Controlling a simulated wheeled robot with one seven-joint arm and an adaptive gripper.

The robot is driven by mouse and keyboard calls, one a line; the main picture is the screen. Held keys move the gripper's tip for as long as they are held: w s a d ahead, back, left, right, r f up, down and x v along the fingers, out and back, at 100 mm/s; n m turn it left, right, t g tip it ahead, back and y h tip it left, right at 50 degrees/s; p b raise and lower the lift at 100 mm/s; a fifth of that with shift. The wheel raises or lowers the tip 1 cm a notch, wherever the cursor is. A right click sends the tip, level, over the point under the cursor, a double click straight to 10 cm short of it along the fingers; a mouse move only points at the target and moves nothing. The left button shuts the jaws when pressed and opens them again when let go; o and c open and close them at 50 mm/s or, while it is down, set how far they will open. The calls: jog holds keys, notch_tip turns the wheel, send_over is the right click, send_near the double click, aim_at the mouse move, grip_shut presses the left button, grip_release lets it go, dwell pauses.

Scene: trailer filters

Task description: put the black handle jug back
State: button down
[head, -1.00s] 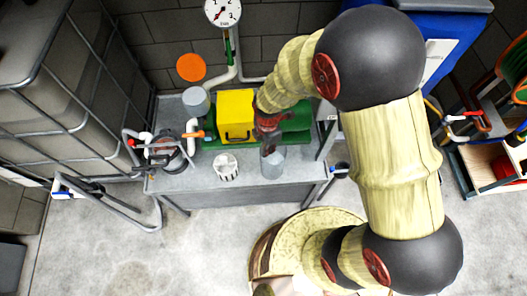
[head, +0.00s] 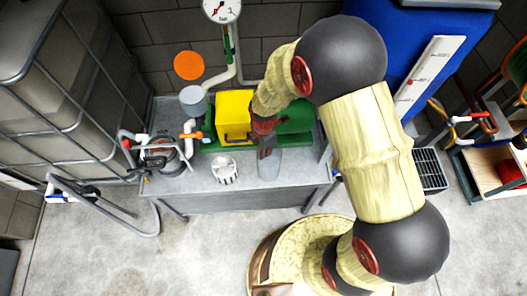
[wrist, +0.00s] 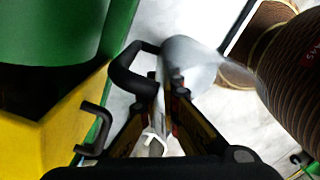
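The grey jug (head: 270,166) is at the front edge of the grey bench (head: 310,172) in the head view. The wrist view shows the jug's pale side (wrist: 195,62) and its black handle (wrist: 122,76) looping to the left. My gripper (head: 265,150) is over the jug and hides its upper part. In the wrist view the fingers (wrist: 170,90) converge with only a narrow gap, at the handle beside the jug, and look shut on it. The fingertips partly hide the contact. I cannot tell whether the jug's base touches the bench.
A caged tank (head: 60,95) is at far left.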

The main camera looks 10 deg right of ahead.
jog(key=shift+f, duration=0.1)
jog(key=c, duration=2.5)
grip_release()
jog(key=shift+f, duration=0.1)
jog(key=o, duration=0.4)
jog(key=shift+o, duration=0.3)
notch_tip(320, 180, up, 12)
jog(key=p, duration=0.5)
jog(key=shift+r, duration=0.2)
